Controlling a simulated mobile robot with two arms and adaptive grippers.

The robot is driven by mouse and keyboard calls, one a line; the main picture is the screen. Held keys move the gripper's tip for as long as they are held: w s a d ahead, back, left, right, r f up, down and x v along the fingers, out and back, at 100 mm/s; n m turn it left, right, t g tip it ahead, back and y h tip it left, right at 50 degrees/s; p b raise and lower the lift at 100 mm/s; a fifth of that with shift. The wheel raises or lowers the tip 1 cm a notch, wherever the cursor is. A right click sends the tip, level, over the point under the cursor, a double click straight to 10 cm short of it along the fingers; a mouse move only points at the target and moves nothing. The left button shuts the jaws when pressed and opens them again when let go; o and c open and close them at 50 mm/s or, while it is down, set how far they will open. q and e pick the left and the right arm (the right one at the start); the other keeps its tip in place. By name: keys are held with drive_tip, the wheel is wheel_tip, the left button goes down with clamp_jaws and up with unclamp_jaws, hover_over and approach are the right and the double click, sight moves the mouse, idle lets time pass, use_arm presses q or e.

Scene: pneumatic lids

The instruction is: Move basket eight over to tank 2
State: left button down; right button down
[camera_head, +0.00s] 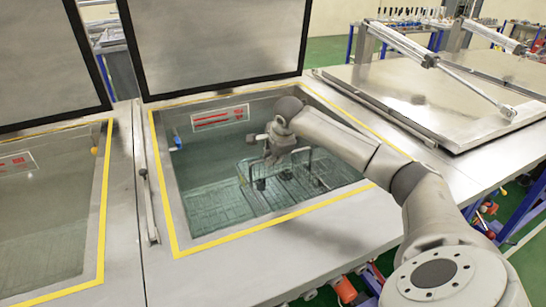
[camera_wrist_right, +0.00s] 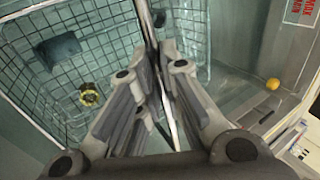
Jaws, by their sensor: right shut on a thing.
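A wire basket (camera_head: 300,181) is inside the middle open tank (camera_head: 186,212); I cannot read a number on it. Its mesh (camera_wrist_right: 112,30) fills much of the right wrist view. My right gripper (camera_head: 268,152) reaches down into this tank over the basket. In the wrist view its fingers (camera_wrist_right: 162,72) are shut on the basket's thin upright handle (camera_wrist_right: 150,22). A dark block (camera_wrist_right: 60,48) and a yellow-and-black round part (camera_wrist_right: 90,94) show within the mesh. I cannot tell whether the basket touches the tank floor. My left gripper is not in view.
Another open tank (camera_head: 96,240) is at the left, with no basket visible in it. Raised lids (camera_head: 215,40) stand behind both. A closed lid (camera_head: 425,95) with pneumatic cylinders covers the right station. An orange ball (camera_wrist_right: 272,84) is by the tank wall.

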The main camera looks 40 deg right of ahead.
idle(0.3)
drive_tip(key=c, duration=1.5)
unclamp_jaws()
drive_tip(key=shift+r, duration=0.1)
drive_tip(key=w+r+p+v, duration=0.1)
drive_tip(key=p+v, duration=0.4)
drive_tip(key=v, duration=0.6)
drive_tip(key=w+d+r+p+v, duration=0.1)
drive_tip(key=w+p+v, duration=0.2)
drive_tip(key=p+v, duration=0.3)
drive_tip(key=v, duration=0.5)
drive_tip(key=shift+d+r, duration=0.25)
drive_tip(key=shift+r, duration=0.2)
drive_tip(key=shift+w, duration=0.15)
